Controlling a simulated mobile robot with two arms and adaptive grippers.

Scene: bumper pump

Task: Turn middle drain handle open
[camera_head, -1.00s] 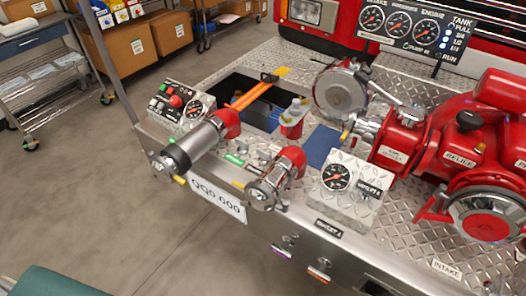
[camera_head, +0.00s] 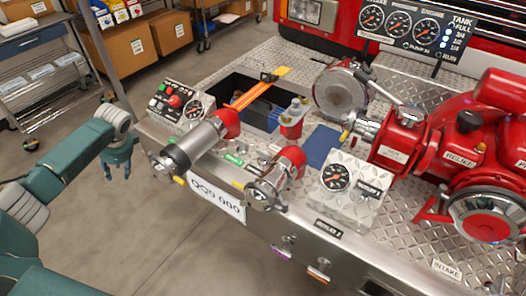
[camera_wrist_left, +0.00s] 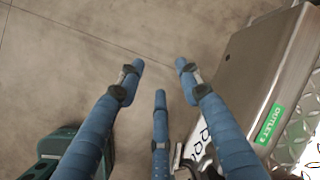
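Two small metal drain handles show on the bumper's front face in the head view. One (camera_head: 288,239) sits above a purple tag, and the other (camera_head: 322,262) sits to its right above an orange tag. I cannot tell for certain which is the middle one. My left gripper (camera_head: 118,167) hangs over the floor left of the bumper, well apart from both handles. In the left wrist view its blue fingers (camera_wrist_left: 160,74) are spread and empty. No drain handle can be made out there. My right gripper is not in view.
The diamond-plate bumper (camera_head: 400,240) carries a silver-and-red nozzle (camera_head: 195,145), a shorter red-and-metal fitting (camera_head: 275,180), gauges and a red pump (camera_head: 470,150). A white number plate (camera_head: 217,199) is on its front. Open floor lies in front. A cart (camera_head: 40,90) stands at the far left.

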